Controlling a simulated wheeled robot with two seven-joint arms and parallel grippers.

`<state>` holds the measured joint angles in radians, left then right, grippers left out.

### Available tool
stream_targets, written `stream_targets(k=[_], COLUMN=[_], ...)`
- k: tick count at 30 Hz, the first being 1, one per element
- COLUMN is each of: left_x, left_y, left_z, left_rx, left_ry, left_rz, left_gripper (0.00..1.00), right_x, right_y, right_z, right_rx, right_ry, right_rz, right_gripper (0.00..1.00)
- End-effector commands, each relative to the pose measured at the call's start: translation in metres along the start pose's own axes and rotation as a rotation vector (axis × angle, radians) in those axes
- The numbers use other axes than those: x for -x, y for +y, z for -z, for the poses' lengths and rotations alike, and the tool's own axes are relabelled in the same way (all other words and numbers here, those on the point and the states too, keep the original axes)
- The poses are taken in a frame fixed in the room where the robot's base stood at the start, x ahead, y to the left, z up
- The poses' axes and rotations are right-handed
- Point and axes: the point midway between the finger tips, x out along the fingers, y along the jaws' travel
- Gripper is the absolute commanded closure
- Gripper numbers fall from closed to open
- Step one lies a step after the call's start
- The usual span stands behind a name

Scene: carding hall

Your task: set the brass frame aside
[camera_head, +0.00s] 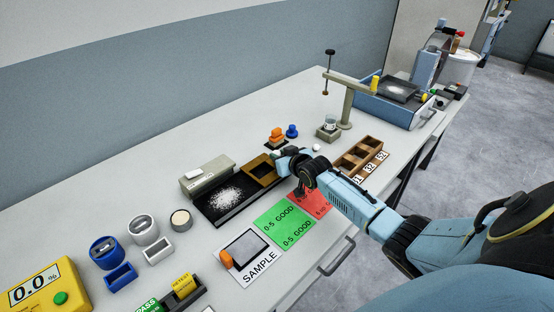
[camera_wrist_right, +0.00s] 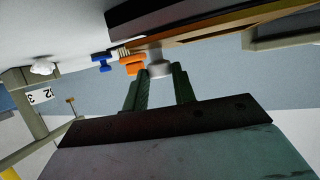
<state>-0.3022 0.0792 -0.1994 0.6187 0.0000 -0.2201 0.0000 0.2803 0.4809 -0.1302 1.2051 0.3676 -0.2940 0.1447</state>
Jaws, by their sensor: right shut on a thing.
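In the right wrist view the frame's brass edge (camera_wrist_right: 225,27) runs across the top, and a small grey knob sits between the fingertips (camera_wrist_right: 160,78). I cannot tell whether the frame touches the tray. My left gripper is not in view.
An orange block (camera_head: 277,136) and a blue knob (camera_head: 292,131) stand behind the gripper. Green cards (camera_head: 283,224) and a red card (camera_head: 305,200) lie in front. A wooden compartment box (camera_head: 360,155) stands right.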

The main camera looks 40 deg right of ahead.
Motion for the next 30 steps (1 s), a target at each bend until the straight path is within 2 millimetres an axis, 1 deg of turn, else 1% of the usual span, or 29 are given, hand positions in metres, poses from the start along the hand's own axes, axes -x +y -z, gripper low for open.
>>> stream_targets(k=[1,3,4,9,17,20,23,25,30], left_x=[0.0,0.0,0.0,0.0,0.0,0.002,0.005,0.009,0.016], left_y=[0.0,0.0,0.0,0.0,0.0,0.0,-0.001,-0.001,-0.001], left_z=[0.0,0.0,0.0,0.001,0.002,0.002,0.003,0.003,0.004], left_rx=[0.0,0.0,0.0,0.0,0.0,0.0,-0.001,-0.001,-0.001], left_ry=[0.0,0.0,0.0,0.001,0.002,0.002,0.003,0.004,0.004], left_rz=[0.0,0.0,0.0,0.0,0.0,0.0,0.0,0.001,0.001], left_gripper=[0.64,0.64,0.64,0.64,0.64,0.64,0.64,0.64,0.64], right_x=[0.0,0.0,0.0,0.0,0.001,0.004,0.013,0.023,0.054], right_y=[0.004,0.005,0.005,0.004,0.003,0.002,0.002,0.002,0.002], right_z=[0.002,0.003,0.003,0.002,0.002,0.001,0.001,0.001,0.002], right_rx=[0.001,0.001,0.001,0.001,0.001,0.001,0.001,0.001,0.002], right_ry=[0.002,0.002,0.002,0.002,0.001,0.001,0.0,-0.001,0.0], right_rz=[-0.007,-0.008,-0.008,-0.007,-0.005,-0.003,-0.003,-0.003,-0.004], right_gripper=[1.0,1.0,0.72,0.52,0.52,0.52,0.52,0.52,0.52])
